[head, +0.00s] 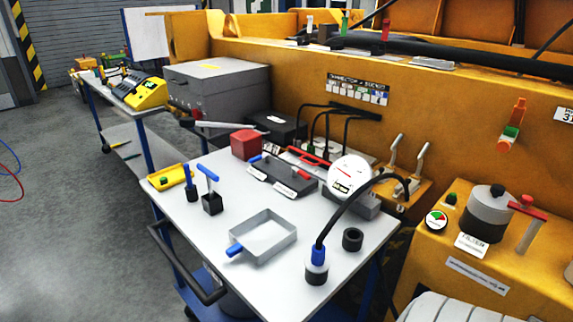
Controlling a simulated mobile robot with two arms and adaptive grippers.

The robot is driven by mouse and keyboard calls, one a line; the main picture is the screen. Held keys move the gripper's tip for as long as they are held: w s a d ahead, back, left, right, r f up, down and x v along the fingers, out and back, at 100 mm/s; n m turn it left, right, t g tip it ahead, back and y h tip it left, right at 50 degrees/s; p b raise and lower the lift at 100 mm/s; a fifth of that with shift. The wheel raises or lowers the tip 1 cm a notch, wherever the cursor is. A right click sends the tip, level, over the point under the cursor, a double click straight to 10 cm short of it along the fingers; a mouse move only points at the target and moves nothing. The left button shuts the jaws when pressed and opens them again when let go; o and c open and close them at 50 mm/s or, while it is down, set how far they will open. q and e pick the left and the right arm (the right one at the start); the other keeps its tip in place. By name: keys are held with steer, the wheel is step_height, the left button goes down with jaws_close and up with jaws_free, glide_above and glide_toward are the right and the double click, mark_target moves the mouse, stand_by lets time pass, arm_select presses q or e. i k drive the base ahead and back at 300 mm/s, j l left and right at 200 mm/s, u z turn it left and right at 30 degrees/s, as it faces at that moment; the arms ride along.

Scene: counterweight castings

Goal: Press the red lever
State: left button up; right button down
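Several red parts are in the head view, and I cannot tell for certain which one is the task's red lever. A red-topped handle (527,211) stands on the yellow housing at the right, beside a grey and dark filter cylinder (486,215). A small red upright piece (386,30) stands at the back on the machine's top. A thin red bar (308,156) lies on the cart behind a dark grey block. Neither of my grippers shows, and nothing touches these red parts.
A white-topped cart (213,262) fills the middle. It carries a grey tray (264,238), a red cube (245,145), a round white gauge (350,172) and a blue-ended plug (318,254) on a black cable. Two pale levers (418,160) stand behind. Open floor (70,200) lies left.

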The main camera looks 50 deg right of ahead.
mark_target(295, 170)
steer(key=k+l, duration=0.1)
steer(key=l, duration=1.05)
steer(key=k+l, duration=0.15)
steer(key=l, duration=0.45)
